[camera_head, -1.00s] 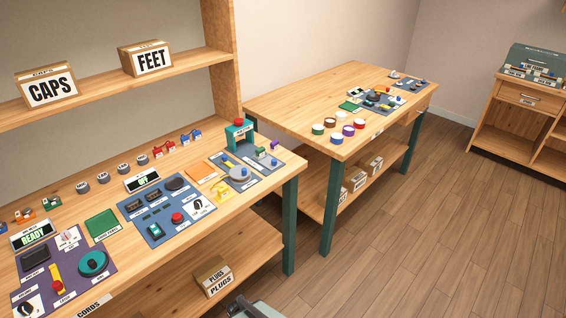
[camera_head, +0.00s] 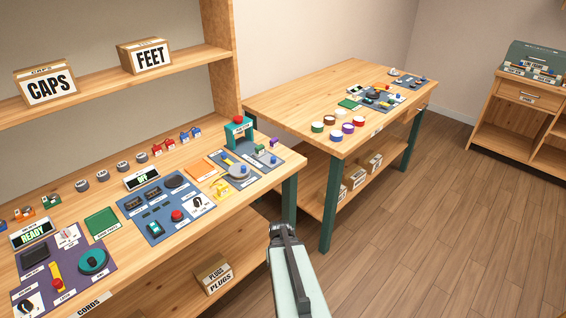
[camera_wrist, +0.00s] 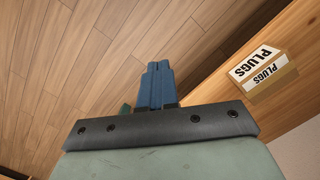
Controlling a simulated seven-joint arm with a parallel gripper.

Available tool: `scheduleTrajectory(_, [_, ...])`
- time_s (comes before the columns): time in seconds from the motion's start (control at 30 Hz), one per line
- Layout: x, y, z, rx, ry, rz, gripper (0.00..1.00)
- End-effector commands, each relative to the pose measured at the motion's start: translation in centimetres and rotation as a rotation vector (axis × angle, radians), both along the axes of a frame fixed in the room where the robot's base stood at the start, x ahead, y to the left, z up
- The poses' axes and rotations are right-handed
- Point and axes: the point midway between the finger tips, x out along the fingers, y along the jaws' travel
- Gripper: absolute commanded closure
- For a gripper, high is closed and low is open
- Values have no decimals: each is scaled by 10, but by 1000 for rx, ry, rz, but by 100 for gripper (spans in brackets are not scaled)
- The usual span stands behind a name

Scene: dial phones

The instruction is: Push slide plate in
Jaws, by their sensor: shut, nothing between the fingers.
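At the right end of the near bench is a blue-grey station board with a teal press (camera_head: 239,131) with a red top, a grey round piece (camera_head: 239,171) and a small grey block with a blue knob (camera_head: 272,159). I cannot tell which piece is the slide plate. My gripper shows in the wrist view (camera_wrist: 156,80) with its blue fingers shut together and empty, over the wood floor. In the head view my pale green arm reaches up in front of the bench's right end, apart from the station. The fingertips cannot be made out there.
The near bench also holds a blue panel (camera_head: 153,230), a purple panel (camera_head: 50,285), a green plate (camera_head: 102,223) and an orange plate (camera_head: 201,169). A PLUGS box (camera_head: 213,274) sits on the lower shelf. A second bench (camera_head: 290,105) stands behind; open floor lies at right.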

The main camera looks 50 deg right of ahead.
Motion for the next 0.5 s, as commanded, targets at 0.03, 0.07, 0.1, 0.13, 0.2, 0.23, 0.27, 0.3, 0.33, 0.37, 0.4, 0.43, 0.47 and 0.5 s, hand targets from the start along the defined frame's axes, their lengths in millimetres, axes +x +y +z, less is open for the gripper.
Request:
scheduleTrajectory(0.03, [4,-16,9,-10,-22,-27,100])
scheduleTrajectory(0.07, [6,-24,14,-15,-33,-41,100])
scheduleTrajectory(0.1, [8,-34,21,-20,-49,-59,100])
scheduleTrajectory(0.13, [9,-41,27,-24,-61,-73,100])
scheduleTrajectory(0.2, [12,-59,39,-35,-87,-104,100])
scheduleTrajectory(0.23, [12,-67,45,-39,-98,-118,100])
scheduleTrajectory(0.27, [13,-74,50,-44,-110,-131,100])
scheduleTrajectory(0.3, [14,-84,58,-48,-126,-149,100])
scheduleTrajectory(0.33, [15,-92,64,-52,-138,-162,100])
scheduleTrajectory(0.37, [16,-99,70,-56,-150,-175,100])
scheduleTrajectory(0.4, [16,-109,78,-62,-164,-193,100])
scheduleTrajectory(0.43, [17,-116,84,-66,-177,-205,100])
scheduleTrajectory(0.47, [16,-123,90,-69,-190,-218,100])
scheduleTrajectory(0.5, [17,-133,99,-73,-205,-234,100])
